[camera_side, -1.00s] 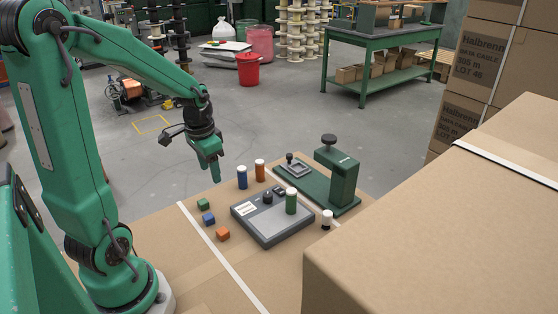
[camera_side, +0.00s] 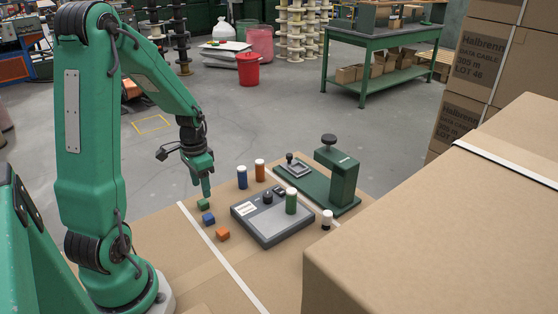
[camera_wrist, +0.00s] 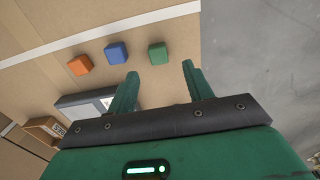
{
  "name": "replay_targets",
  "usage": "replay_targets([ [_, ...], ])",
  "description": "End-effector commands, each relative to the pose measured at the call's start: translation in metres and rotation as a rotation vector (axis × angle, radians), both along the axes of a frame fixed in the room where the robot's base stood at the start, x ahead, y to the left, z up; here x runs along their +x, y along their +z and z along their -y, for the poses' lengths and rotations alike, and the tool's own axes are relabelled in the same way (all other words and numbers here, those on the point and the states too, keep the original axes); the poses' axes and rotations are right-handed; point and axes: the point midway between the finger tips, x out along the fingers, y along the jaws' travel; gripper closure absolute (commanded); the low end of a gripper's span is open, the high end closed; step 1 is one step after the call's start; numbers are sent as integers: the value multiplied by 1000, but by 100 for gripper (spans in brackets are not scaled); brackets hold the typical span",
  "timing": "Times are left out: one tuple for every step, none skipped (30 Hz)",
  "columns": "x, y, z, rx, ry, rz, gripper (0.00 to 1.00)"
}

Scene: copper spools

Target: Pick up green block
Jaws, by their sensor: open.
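The small green block (camera_side: 203,204) lies on the cardboard surface, the farthest of a row of three blocks. It also shows in the wrist view (camera_wrist: 158,54), just beyond and between my fingertips. My gripper (camera_side: 207,194) is just above the green block in the side view, pointing down. In the wrist view my gripper (camera_wrist: 160,70) is open, with nothing between its two green fingers. A gap shows between the fingers and the block in that view.
The blue block (camera_side: 208,219) and orange block (camera_side: 223,234) lie close to the green one. A grey scale (camera_side: 265,231) with a green-labelled bottle (camera_side: 291,201) stands to the right. Blue (camera_side: 242,177) and orange (camera_side: 260,171) bottles and a green press (camera_side: 338,178) stand behind.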

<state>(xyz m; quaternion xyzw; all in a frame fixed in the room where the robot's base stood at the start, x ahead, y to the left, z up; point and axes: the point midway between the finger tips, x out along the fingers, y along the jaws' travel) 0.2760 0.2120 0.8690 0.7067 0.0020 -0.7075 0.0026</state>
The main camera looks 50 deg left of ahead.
Motion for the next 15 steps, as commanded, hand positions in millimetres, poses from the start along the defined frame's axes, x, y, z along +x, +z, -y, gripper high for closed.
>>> replay_targets([
  [0,-2,0,0,0,0,49],
  [0,-3,0,0,0,1,49],
  [0,-3,0,1,0,1,49],
  [0,-3,0,1,0,1,49],
  [0,-3,0,1,0,1,49],
  [0,-3,0,1,0,1,49],
  [0,-4,0,1,0,1,49],
  [0,-4,0,0,0,1,49],
  [0,-6,0,0,0,0,49],
  [0,-7,1,-1,0,-1,49],
  [0,-9,1,-1,0,-1,49],
  [0,-12,1,-1,0,-2,49],
  [0,-15,1,-1,0,-1,49],
  [0,-17,1,-1,0,-1,49],
  [0,-21,2,-2,0,-2,49],
])
